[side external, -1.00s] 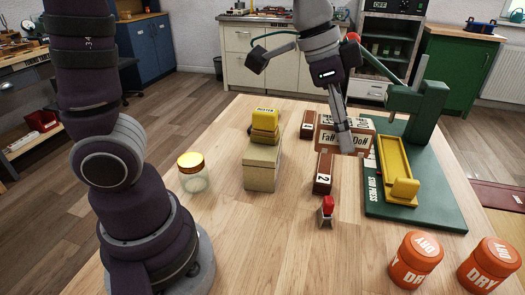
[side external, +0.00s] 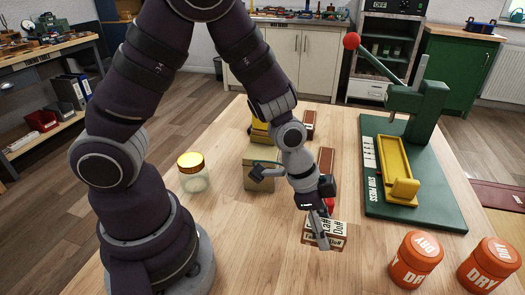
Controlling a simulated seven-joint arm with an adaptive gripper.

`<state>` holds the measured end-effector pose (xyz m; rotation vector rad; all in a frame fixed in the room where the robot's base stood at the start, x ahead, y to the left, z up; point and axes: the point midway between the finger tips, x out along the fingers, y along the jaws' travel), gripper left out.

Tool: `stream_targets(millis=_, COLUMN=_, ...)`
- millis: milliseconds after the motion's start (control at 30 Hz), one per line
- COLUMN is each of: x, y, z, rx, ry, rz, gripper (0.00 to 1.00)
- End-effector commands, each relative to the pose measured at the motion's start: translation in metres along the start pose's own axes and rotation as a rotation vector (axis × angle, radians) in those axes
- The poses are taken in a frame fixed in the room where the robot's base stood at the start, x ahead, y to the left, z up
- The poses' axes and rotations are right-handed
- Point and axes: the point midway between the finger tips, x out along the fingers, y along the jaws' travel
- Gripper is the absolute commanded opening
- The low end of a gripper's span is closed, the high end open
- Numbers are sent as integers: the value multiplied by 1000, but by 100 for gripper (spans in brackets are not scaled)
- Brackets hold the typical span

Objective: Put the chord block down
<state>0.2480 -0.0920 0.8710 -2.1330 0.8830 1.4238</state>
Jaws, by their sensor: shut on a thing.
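The chord block (side external: 340,229) is brown with white labelled faces, and it is at the front middle of the table in the side external view. My gripper (side external: 322,238) is shut on it from above, and its fingers cover part of the labels. The block is low over the wooden tabletop (side external: 255,250). I cannot tell whether its underside touches the wood.
The green stud press (side external: 415,200) with a yellow tray (side external: 393,160) stands at right. Orange DRY jars (side external: 416,260) are at front right. Brown blocks (side external: 326,160) lie behind my gripper. A gold-lidded glass jar (side external: 193,175) and a tan box (side external: 256,178) are at left.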

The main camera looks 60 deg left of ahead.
Motion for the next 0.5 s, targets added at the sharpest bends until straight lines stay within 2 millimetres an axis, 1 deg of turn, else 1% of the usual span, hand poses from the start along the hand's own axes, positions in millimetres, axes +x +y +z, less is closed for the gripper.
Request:
stream_targets(millis=33, x=9, y=1, z=6, rx=-2, ry=-8, rz=3, gripper=0)
stream_targets(millis=100, x=21, y=1, z=10, rx=-1, ry=-6, rz=3, gripper=0)
stream_targets(millis=200, x=32, y=0, z=14, rx=-1, ry=-3, rz=2, gripper=0)
stream_targets(millis=500, x=35, y=0, z=15, rx=0, ry=0, rz=0, gripper=0)
